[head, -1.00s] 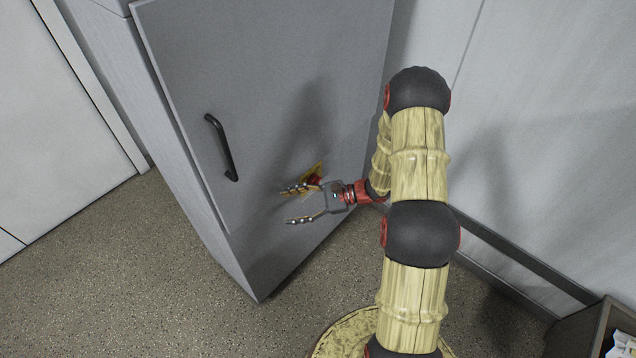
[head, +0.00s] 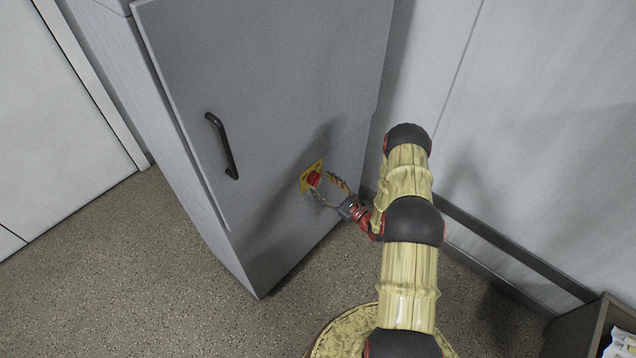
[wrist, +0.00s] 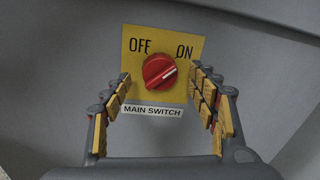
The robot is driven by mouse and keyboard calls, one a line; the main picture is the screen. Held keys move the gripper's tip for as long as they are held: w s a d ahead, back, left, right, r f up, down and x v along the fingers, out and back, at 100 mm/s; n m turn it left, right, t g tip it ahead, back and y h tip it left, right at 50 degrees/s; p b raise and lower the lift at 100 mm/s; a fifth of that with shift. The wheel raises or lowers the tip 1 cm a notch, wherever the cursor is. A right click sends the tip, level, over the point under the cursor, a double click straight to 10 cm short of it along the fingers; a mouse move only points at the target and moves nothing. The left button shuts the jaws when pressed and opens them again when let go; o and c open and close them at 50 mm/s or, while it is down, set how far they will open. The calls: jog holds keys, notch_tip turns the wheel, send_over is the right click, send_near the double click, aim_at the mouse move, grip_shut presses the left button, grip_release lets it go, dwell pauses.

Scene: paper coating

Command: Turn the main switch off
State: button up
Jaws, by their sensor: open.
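The main switch is a red round knob (wrist: 158,72) on a yellow plate (wrist: 131,64) marked OFF at upper left and ON at upper right. A white label below reads MAIN SWITCH. The knob's white mark points up and to the right, toward ON. In the head view the red knob (head: 314,179) sits low on the grey cabinet door. My gripper (head: 327,184) is open, its fingers reaching toward the knob. In the wrist view my gripper (wrist: 163,95) has a finger on either side of the knob, with gaps between; I cannot tell the depth left to the plate.
The grey cabinet (head: 270,80) has a black handle (head: 222,147) left of the switch. A pale wall (head: 530,130) stands close on the right. An open box (head: 600,335) is at the lower right. Speckled floor (head: 110,270) is clear at the left.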

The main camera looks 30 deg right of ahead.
aim_at(317, 181)
jog(key=shift+x, duration=1.5)
jog(key=shift+c, duration=0.7)
jog(key=shift+a, duration=0.1)
jog(key=c, duration=1)
